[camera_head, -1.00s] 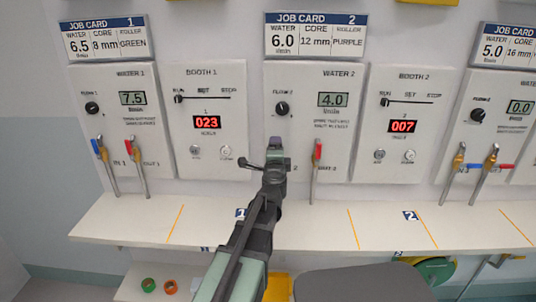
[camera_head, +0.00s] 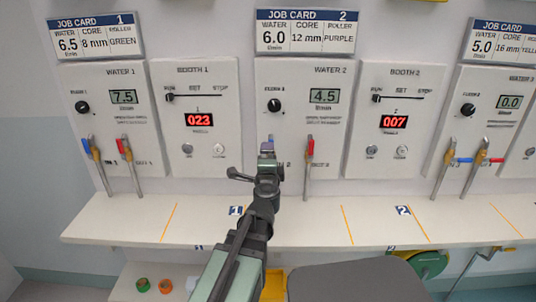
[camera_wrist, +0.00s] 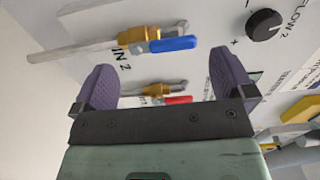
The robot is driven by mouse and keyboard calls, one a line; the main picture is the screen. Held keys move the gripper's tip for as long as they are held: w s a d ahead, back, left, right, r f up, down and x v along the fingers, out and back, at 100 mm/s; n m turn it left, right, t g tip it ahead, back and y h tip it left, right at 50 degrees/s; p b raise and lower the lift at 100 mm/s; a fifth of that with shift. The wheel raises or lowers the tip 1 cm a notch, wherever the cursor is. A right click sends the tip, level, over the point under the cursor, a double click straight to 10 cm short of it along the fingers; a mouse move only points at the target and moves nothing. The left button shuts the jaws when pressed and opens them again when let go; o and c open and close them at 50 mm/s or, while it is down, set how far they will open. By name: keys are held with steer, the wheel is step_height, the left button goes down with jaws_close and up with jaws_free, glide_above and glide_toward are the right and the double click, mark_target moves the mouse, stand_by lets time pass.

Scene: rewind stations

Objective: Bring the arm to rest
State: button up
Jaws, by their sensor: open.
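My gripper (camera_head: 266,150) is in front of the lower part of the Water 2 panel (camera_head: 296,125), raised above the shelf. In the wrist view my gripper (camera_wrist: 165,85) shows two purple fingers spread wide with nothing between them touching. Beyond the fingers are a valve with a blue handle (camera_wrist: 173,44) marked IN 2 and a valve with a red handle (camera_wrist: 178,100). The flow 2 knob (camera_wrist: 264,25) lies up and right of the fingers, apart from them. In the head view my gripper hides most of the blue valve. The Water 2 display (camera_head: 325,96) reads 4.5.
The white shelf (camera_head: 120,225) runs below the panels, with orange lines and number tags. Booth 1 (camera_head: 197,115) shows 023 and Booth 2 (camera_head: 394,120) shows 007. The red-handled valve (camera_head: 308,165) stands close right of my gripper. A green reel (camera_head: 428,264) hangs below the shelf.

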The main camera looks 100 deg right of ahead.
steer(key=a, duration=0.4)
steer(key=shift+w+a, duration=0.25)
steer(key=shift+w, duration=0.05)
